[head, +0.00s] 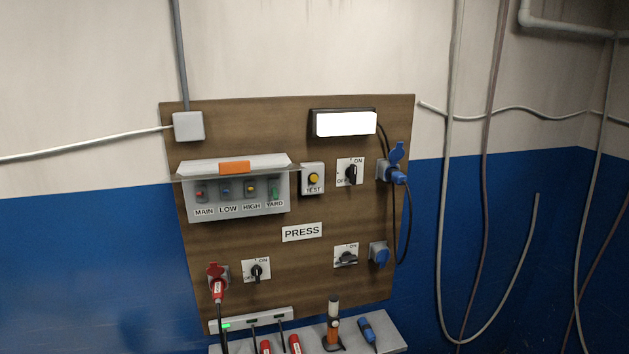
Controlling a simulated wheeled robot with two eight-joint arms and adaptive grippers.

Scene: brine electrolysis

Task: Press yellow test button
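The yellow test button (313,179) sits on a small white box labelled TEST (312,190), in the upper middle of a brown wooden panel (300,275). Nothing covers the button. A label reading PRESS (302,232) is on the panel below it. Neither of my grippers shows in the head view.
Left of the button is a breaker box (238,209) with a clear cover and an orange handle. Right of it is a rotary switch (350,172) and a blue plug in a socket (397,176). A lit lamp (345,123) is above. A shelf (385,333) below holds tools.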

